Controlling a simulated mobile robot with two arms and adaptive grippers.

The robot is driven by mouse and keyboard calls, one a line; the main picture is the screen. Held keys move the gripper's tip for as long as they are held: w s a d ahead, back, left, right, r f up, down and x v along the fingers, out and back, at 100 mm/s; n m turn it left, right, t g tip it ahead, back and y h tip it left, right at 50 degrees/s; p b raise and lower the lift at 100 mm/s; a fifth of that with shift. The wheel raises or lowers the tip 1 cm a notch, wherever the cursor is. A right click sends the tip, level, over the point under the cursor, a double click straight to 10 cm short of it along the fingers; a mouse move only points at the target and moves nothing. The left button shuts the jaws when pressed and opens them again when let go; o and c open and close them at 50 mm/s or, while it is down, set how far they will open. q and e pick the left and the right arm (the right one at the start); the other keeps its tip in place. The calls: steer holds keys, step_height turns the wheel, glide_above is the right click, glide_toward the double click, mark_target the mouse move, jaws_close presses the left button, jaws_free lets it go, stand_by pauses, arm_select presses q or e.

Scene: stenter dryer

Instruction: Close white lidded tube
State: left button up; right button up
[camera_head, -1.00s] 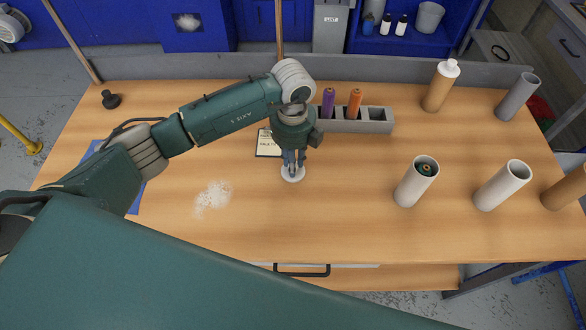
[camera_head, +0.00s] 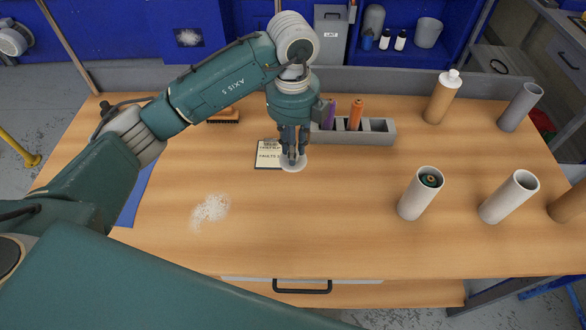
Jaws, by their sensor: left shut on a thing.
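My left gripper (camera_head: 291,156) points down, shut on a round white lid (camera_head: 292,165), above the middle of the table. A white tube (camera_head: 420,197) stands upright to the right, open at the top, with a dark green and orange thing (camera_head: 430,180) inside. Another open white tube (camera_head: 507,199) stands to its right and looks empty. The lid is well to the left of both tubes and apart from them. My right gripper is not in view.
A grey rack (camera_head: 377,132) holds a purple marker (camera_head: 329,113) and an orange marker (camera_head: 354,112). A tan tube with a white cap (camera_head: 442,97), a grey tube (camera_head: 520,108) and another tan tube (camera_head: 570,203) stand at right. White powder (camera_head: 210,209) lies at left. The front middle is clear.

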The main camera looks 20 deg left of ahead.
arm_select(q)
step_height(320, 180, up, 10)
stand_by(0.3)
steer(key=shift+f, duration=0.1)
stand_by(0.3)
